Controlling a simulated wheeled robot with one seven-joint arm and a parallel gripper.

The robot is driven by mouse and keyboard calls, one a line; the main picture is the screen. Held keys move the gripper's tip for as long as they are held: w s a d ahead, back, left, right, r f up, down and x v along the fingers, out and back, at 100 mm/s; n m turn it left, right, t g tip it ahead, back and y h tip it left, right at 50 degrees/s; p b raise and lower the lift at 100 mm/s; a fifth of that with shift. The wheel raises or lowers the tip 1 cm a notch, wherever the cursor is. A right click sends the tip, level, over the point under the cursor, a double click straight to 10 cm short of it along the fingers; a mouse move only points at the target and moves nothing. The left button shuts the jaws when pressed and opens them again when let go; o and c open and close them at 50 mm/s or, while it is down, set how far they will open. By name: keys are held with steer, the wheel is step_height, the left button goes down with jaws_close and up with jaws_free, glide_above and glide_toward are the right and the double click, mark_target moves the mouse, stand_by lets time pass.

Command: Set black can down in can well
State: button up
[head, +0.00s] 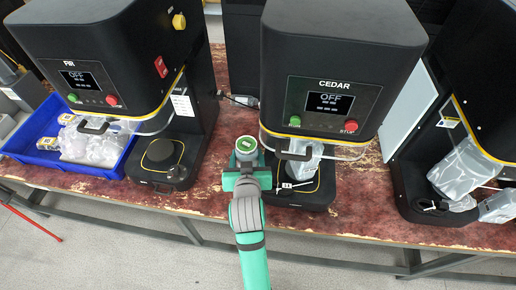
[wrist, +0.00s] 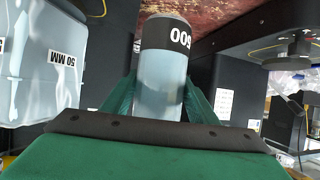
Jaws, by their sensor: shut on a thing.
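My gripper (head: 246,172) is shut on a can (head: 246,147), held upright in front of the gap between the FIR and CEDAR machines. From above, its lid shows a green label. In the wrist view the can (wrist: 164,65) is pale grey with a black band and white digits, between the green fingers (wrist: 160,102). The CEDAR machine (head: 338,40) has a black base (head: 312,198) just right of my gripper; any can well there is partly hidden by a clear guard (head: 330,149) and a shiny clear item (head: 303,162).
A blue tray (head: 108,168) of clear bags stands at the left. A third black machine (head: 480,100) with clear bags stands at the right. The worn red bench (head: 358,205) has free room between the CEDAR and right-hand machines.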

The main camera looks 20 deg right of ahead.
steer(key=shift+w+d+f, duration=0.55)
steer(key=shift+w+f, duration=1.4)
steer(key=shift+f, duration=0.1)
steer(key=shift+w+d+f, duration=0.5)
steer(key=shift+w+f, duration=1.5)
steer(key=shift+w+d+f, duration=0.55)
steer(key=shift+w+f, duration=1.4)
steer(key=shift+f, duration=0.1)
steer(key=shift+f, duration=0.1)
steer(key=o, duration=1.5)
steer(key=shift+f, duration=0.1)
